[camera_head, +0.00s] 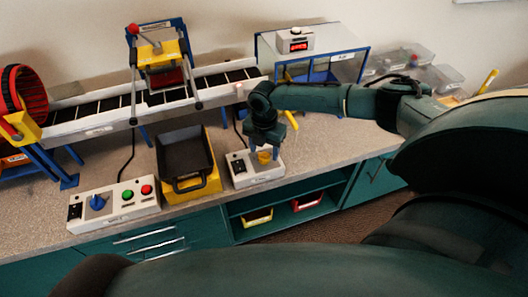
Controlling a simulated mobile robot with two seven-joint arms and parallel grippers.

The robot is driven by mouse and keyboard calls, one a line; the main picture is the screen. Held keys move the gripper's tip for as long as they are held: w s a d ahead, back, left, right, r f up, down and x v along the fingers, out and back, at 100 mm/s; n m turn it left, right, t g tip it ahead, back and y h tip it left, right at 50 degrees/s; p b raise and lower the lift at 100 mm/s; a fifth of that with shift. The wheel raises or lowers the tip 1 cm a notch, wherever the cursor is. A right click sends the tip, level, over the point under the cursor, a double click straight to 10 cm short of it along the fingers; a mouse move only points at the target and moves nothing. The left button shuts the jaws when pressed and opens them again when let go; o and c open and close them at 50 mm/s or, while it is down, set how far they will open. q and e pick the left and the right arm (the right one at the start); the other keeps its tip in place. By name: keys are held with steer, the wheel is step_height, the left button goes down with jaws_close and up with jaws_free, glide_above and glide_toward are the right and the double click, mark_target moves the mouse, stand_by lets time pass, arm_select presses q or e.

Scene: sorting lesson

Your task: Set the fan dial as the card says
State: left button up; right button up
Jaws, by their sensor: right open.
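A small white control box (262,177) stands near the front edge of the counter, with a black switch on its left. A yellow dial (265,157) sits on top of it. My right gripper (264,152) points down at the dial and is open, with its blue fingers beside the dial. I cannot tell whether they touch it. The gripper hides part of the dial, and its pointer and marks are too small to read. No card with a readable setting shows. My left gripper is not in view.
A second control box (113,205) at the left carries a blue knob, a green button and a red button. A black tray (186,160) on a yellow base stands between the boxes. A conveyor (115,107) and a clear case (340,60) with a red display stand behind.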

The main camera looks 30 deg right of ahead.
steer(key=shift+f, duration=0.95)
steer(key=c, duration=1)
steer(key=shift+o, duration=0.2)
